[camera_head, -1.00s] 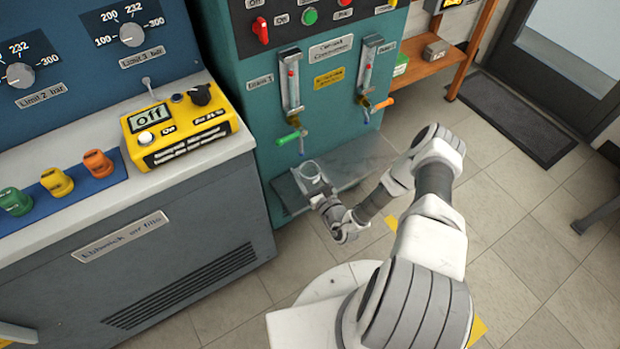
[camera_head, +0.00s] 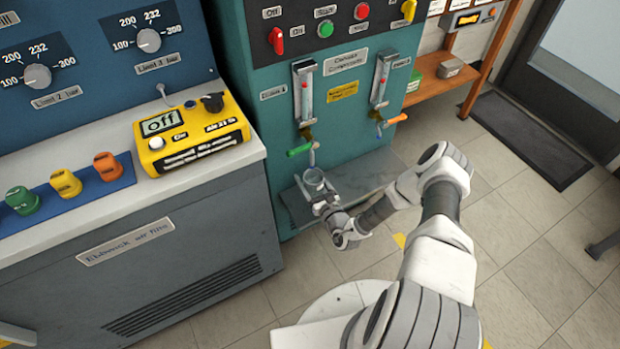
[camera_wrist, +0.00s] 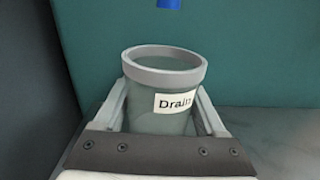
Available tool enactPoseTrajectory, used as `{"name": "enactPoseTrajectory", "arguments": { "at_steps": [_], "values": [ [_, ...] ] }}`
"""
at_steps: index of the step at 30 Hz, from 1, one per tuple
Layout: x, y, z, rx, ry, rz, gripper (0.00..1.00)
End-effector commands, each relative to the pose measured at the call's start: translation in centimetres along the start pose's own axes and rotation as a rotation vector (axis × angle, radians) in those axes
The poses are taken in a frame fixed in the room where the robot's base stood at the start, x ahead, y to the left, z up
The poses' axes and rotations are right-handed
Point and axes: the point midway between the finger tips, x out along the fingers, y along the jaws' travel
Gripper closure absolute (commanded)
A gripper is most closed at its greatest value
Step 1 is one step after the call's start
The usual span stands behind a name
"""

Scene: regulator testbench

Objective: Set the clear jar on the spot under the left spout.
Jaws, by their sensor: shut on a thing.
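The clear jar (camera_head: 313,181) has a grey rim and a white "Drain" label; it fills the middle of the wrist view (camera_wrist: 165,85). My gripper (camera_head: 321,203) is shut on it, with one finger on each side in the wrist view (camera_wrist: 163,115). The jar is upright, over the grey shelf (camera_head: 362,172) of the teal cabinet. A blue tip (camera_wrist: 168,4) shows above and beyond the rim in the wrist view. The jar's base and the spot are hidden.
The right spout (camera_head: 379,130) with an orange handle (camera_head: 397,119) hangs to the right. The grey bench (camera_head: 190,245) with a yellow meter box (camera_head: 192,135) stands close on the left. The shelf's right part is bare.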

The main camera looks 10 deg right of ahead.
Motion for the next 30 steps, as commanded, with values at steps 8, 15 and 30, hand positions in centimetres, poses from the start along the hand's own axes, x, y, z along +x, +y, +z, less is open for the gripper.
{"name": "enactPoseTrajectory", "arguments": {
  "at_steps": [8, 15, 30],
  "values": [
    [-0.01, 0.01, -0.34, 0.0, 0.0, 0.0, 0.85],
    [-0.01, 0.01, -0.63, 0.0, 0.0, 0.0, 0.85],
    [-0.03, 0.01, -0.79, 0.0, 0.001, 0.0, 0.0]
  ]
}}
